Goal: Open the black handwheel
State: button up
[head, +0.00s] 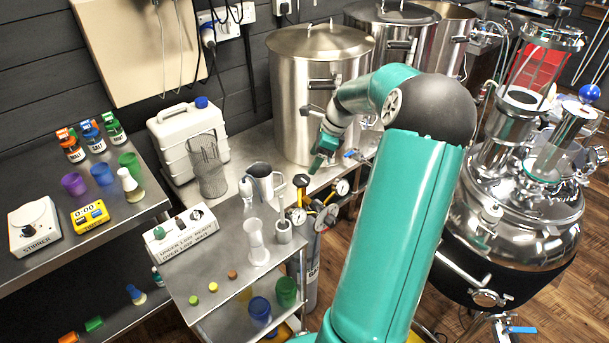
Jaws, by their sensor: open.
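A small black knob (301,180), which looks like the black handwheel, stands above the pressure gauges at the top of a gas cylinder (310,262). It is small in the picture, and I cannot make out its rim or spokes. My gripper (317,165) hangs from the bent green arm, above and slightly right of the knob, in front of a large steel pot. It points downward, is open and appears empty. It looks apart from the knob, but the depth between them is hard to judge.
Round gauges (298,216) sit close to the knob. The large pot (315,100) is behind my gripper. A shiny tank (520,220) stands right.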

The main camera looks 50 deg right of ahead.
aim_at(302, 178)
jog(key=x, duration=0.8)
jog(key=c, duration=1)
jog(key=shift+o, duration=0.2)
